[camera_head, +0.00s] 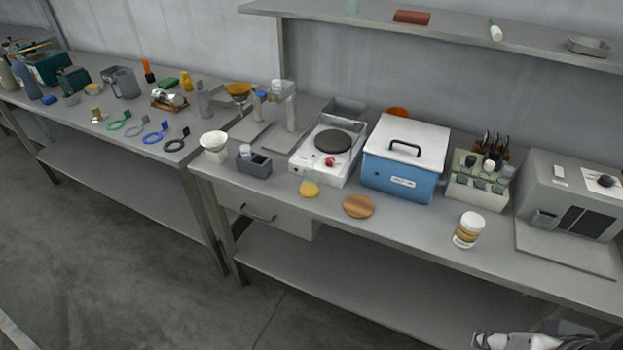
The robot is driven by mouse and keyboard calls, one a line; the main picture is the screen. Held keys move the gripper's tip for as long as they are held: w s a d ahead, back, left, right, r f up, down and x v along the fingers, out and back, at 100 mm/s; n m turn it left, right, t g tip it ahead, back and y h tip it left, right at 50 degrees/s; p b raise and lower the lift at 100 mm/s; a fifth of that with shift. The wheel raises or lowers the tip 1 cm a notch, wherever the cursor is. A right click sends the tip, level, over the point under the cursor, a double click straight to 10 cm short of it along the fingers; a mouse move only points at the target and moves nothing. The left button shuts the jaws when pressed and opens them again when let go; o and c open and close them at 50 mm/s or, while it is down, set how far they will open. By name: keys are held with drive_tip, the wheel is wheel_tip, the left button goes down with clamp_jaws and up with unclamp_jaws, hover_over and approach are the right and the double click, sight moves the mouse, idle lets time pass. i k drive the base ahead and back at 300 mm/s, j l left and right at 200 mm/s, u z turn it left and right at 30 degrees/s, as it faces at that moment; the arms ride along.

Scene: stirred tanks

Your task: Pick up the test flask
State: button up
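A small clear vessel with yellow contents (309,188) stands near the front edge of the right bench, in front of the hot plate. It looks like a glass flask, but it is too small to be sure that it is the test flask. Part of my gripper (492,341) shows at the bottom right corner, low in front of the bench and well apart from this vessel. The frame cuts it off, so I cannot tell whether its fingers are open or shut.
A round wooden disc (358,207) lies right of the vessel. A hot plate (312,154), blue box (395,183), tube rack (464,189), white-capped jar (468,231) and grey instrument (570,195) stand on the bench. A shelf (460,33) hangs above. Bare bench surrounds the jar.

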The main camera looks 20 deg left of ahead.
sight(309, 189)
drive_tip(key=i+j+u, duration=0.2)
drive_tip(key=i+j, duration=0.15)
drive_tip(key=i+j+u, duration=0.25)
drive_tip(key=i, duration=0.15)
drive_tip(key=i+j+u, duration=0.2)
drive_tip(key=i, duration=0.25)
